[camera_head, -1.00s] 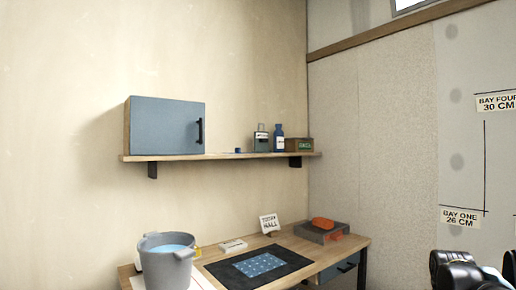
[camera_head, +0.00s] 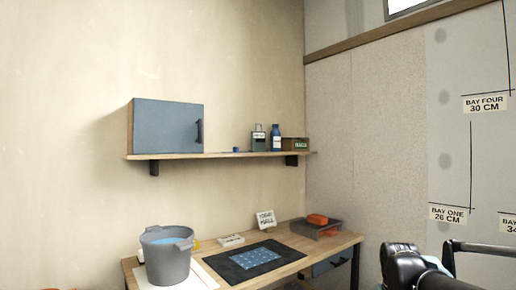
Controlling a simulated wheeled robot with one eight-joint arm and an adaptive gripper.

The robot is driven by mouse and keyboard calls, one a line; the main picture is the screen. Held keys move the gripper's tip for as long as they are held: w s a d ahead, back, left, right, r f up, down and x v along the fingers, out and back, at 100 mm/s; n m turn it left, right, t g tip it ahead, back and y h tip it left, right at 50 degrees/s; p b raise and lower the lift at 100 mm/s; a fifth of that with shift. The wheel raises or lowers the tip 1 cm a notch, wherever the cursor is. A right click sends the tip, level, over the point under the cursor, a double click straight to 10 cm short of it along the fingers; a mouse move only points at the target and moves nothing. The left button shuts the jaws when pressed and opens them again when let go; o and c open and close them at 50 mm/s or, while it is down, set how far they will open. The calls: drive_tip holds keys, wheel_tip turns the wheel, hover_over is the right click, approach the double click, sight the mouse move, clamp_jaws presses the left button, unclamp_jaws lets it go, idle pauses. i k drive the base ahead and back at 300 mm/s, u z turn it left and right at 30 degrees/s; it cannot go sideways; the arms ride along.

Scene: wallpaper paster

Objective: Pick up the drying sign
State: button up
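No sign that I can read as a drying sign shows. A small white card sign (camera_head: 265,219) with dark lettering, seemingly "TODAY" and "WALL", stands propped at the back of the wooden table (camera_head: 291,238). On the shelf above, a small grey-green item with a loop on top (camera_head: 258,140) bears a pale label too small to read. Dark parts of my arm show at the lower right, well to the right of the table. I cannot make out my gripper's fingertips, and nothing held is visible.
A grey bucket of blue liquid (camera_head: 167,258), a dark mat with a blue patterned sheet (camera_head: 228,268) and a tray with orange items (camera_head: 332,230) occupy the table. The wall shelf (camera_head: 220,155) holds a blue cabinet (camera_head: 167,127), a blue bottle (camera_head: 276,137) and a box (camera_head: 294,144).

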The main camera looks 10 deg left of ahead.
sight(258, 139)
drive_tip(key=i, duration=1)
